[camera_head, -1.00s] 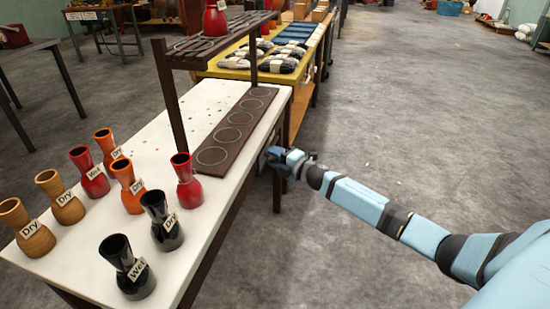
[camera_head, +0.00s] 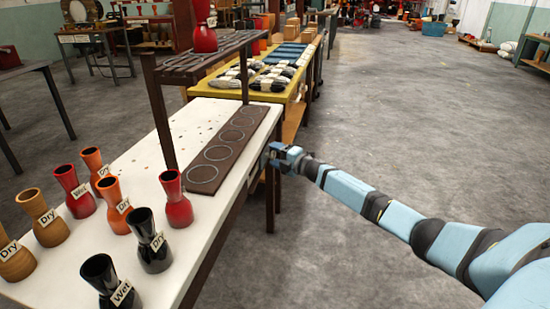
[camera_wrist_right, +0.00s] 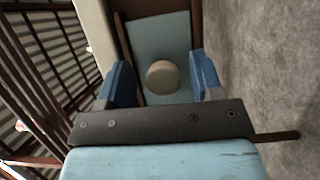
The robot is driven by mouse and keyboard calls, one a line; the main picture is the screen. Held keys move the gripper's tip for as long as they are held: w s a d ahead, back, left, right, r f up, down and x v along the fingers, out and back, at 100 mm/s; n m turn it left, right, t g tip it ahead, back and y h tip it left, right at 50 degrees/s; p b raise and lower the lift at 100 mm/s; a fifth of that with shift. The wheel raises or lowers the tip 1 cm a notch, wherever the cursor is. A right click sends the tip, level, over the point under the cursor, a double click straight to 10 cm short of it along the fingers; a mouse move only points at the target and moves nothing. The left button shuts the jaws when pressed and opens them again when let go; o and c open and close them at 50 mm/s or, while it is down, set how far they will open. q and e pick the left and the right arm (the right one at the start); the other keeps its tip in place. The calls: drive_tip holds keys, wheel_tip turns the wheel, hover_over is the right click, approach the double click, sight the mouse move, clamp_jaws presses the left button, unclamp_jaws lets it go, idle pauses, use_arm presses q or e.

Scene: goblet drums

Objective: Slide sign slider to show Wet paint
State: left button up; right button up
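The sign slider shows in the right wrist view as a round beige knob (camera_wrist_right: 163,77) on a pale blue panel (camera_wrist_right: 158,36) with a dark frame. No wording on the sign is readable. My right gripper (camera_wrist_right: 163,82) is open, with one blue finger on each side of the knob. Gaps show between the knob and both fingers. In the head view my right gripper (camera_head: 274,156) is at the right side of the white table, below its top, and mostly covers the sign. My left gripper is not in view.
The white table (camera_head: 150,187) bears several goblet drums with Wet or Dry tags, such as a red drum (camera_head: 175,199). A dark board with rings (camera_head: 218,153) lies under a dark rack (camera_head: 205,60). The grey floor (camera_head: 400,130) to the right is clear.

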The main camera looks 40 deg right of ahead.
drive_tip(key=shift+a, duration=0.15)
use_arm(q)
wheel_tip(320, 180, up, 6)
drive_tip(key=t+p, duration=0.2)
drive_tip(key=p, duration=0.2)
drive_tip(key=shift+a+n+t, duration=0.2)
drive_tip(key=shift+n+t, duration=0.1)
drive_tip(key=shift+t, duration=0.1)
use_arm(e)
drive_tip(key=v, duration=1.4)
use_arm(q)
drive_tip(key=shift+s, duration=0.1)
